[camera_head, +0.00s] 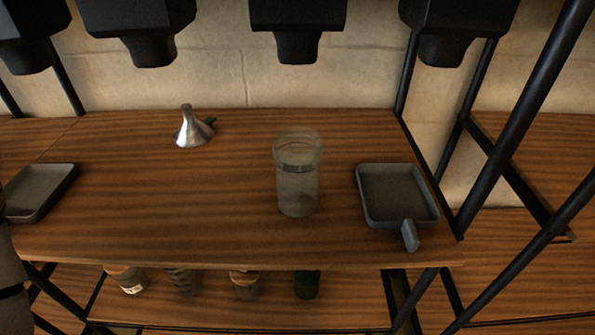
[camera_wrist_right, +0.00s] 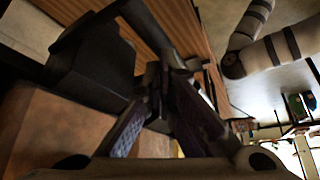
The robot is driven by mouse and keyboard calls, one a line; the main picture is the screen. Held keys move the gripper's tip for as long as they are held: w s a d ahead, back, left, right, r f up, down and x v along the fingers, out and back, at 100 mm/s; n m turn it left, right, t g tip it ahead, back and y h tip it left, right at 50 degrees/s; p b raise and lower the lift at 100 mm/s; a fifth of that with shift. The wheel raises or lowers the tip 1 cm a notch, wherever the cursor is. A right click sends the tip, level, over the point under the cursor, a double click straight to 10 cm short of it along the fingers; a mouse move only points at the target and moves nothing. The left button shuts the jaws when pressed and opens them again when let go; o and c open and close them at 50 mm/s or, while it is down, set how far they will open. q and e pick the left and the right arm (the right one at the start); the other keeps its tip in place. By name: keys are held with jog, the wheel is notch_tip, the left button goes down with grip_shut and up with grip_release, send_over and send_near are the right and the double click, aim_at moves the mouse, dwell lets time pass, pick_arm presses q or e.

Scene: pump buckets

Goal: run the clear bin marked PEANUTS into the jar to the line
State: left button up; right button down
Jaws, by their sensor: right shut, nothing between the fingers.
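The clear jar (camera_head: 297,190) stands upright on the wooden counter, right of centre. A dark ring runs around its upper part; I cannot tell whether anything is inside. Several black dispenser outlets hang along the top of the head view, one (camera_head: 297,45) above and behind the jar. The clear bins and their labels are out of frame, so I cannot tell which is PEANUTS. My right gripper (camera_wrist_right: 160,98) shows only in the right wrist view, shut and empty, close to a black dispenser body (camera_wrist_right: 92,70). My left gripper is not in view.
A metal funnel (camera_head: 193,130) stands spout up at the back left. A grey tray (camera_head: 62,190) is at the left edge, and a grey handled pan (camera_head: 365,205) right of the jar. Black frame posts (camera_head: 520,115) rise at the right. Several small containers stand on the shelf below.

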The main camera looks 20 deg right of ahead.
jog(key=shift+f, duration=0.3)
jog(key=shift+f, duration=0.1)
jog(key=shift+f, duration=0.75)
dwell(0.4)
